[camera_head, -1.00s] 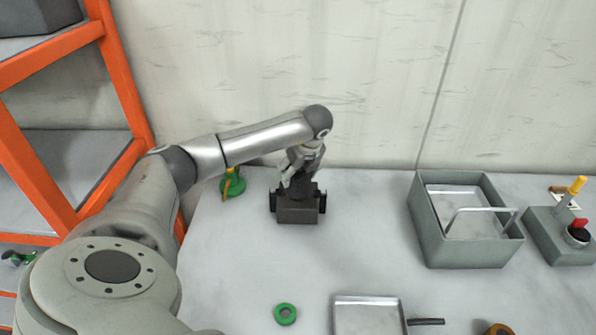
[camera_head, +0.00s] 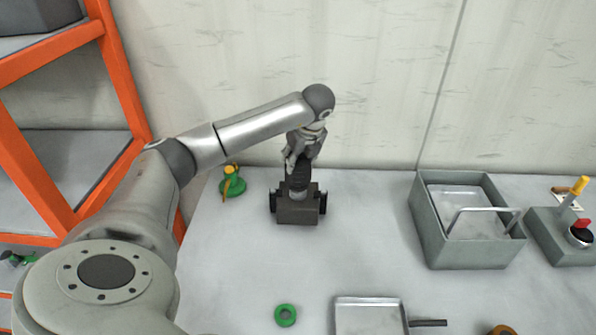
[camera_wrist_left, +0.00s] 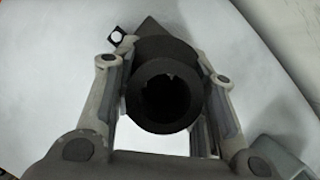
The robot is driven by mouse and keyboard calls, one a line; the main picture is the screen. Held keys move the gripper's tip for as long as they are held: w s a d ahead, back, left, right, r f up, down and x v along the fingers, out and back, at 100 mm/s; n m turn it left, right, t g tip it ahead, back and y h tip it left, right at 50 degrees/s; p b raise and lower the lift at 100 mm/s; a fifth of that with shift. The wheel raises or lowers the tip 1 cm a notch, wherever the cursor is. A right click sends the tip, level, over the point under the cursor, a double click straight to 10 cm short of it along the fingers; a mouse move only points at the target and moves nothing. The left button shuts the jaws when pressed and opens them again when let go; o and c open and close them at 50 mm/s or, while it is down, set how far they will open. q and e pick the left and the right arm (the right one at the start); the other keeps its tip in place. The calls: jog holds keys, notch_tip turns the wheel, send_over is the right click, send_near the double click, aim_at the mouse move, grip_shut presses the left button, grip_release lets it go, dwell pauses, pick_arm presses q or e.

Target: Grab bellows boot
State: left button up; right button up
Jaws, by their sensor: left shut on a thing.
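The bellows boot (camera_head: 300,177) is a black hollow sleeve. My left gripper (camera_head: 297,163) is shut on it from above, over a dark block-shaped jack base (camera_head: 297,211). Below the boot a short light-grey metal part (camera_head: 298,195) shows on top of the base. I cannot tell whether the boot's lower end still surrounds it. In the left wrist view the boot (camera_wrist_left: 165,55) is a dark ring with an open bore, between the two fingers of the left gripper (camera_wrist_left: 165,90). My right gripper is in neither view.
A green jack with a yellow top (camera_head: 232,185) stands left of the base. A green ring (camera_head: 286,316) and a metal tray (camera_head: 366,299) lie in front. A grey bin (camera_head: 470,256) and a control box (camera_head: 558,247) stand right. The table between is clear.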

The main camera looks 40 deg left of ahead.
pick_arm(q)
notch_tip(320, 180, up, 14)
jog(key=b, duration=0.1)
